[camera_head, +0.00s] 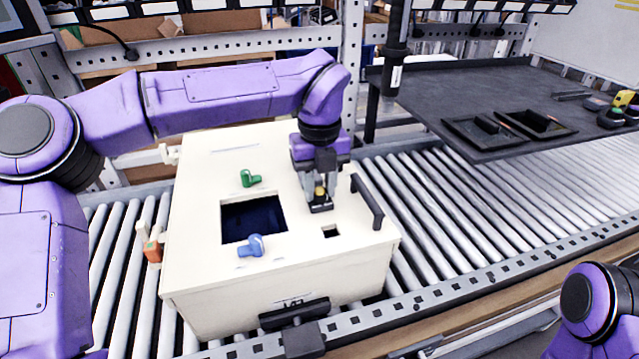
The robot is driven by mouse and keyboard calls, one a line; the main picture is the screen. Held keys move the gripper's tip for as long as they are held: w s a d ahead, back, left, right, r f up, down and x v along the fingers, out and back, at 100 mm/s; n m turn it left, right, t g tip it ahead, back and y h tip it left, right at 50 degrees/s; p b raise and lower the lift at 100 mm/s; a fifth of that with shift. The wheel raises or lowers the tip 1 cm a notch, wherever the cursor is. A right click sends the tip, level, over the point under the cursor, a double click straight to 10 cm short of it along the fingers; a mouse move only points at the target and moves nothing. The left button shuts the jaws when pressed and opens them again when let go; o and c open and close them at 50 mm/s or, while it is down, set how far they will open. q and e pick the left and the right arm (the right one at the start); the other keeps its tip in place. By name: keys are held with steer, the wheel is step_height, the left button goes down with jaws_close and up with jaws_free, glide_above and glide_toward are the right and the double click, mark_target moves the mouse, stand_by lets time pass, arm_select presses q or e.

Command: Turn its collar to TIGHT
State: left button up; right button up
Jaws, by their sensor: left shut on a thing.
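My left gripper (320,203) points down over the right part of a cream box's top. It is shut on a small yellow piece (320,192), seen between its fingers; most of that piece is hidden. A black cylindrical tool (395,60) with a white label hangs upright at the top, behind the box and apart from my gripper. I cannot make out a collar or a TIGHT mark on it. My right gripper is out of view; only part of my right arm shows at the bottom right.
The cream box (200,215) stands on the roller conveyor (500,220). Its top has a dark square opening, a green fitting (250,179), a blue fitting (250,246) and a black handle (368,203). A dark shelf (470,95) with black trays stands at back right. Rollers on the right are clear.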

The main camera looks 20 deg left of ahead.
arm_select(q)
steer(key=shift+r+m+p, duration=0.25)
steer(key=shift+m+p, duration=1.05)
steer(key=shift+p, duration=0.05)
steer(key=m+p, duration=1.1)
steer(key=p, duration=0.1)
steer(key=shift+m, duration=0.4)
steer(key=m+p, duration=0.2)
steer(key=shift+p, duration=0.3)
steer(key=shift+f+m+p, duration=0.15)
steer(key=shift+m+p, duration=0.3)
steer(key=shift+m, duration=0.25)
steer(key=o, duration=1.1)
steer(key=shift+c, duration=0.2)
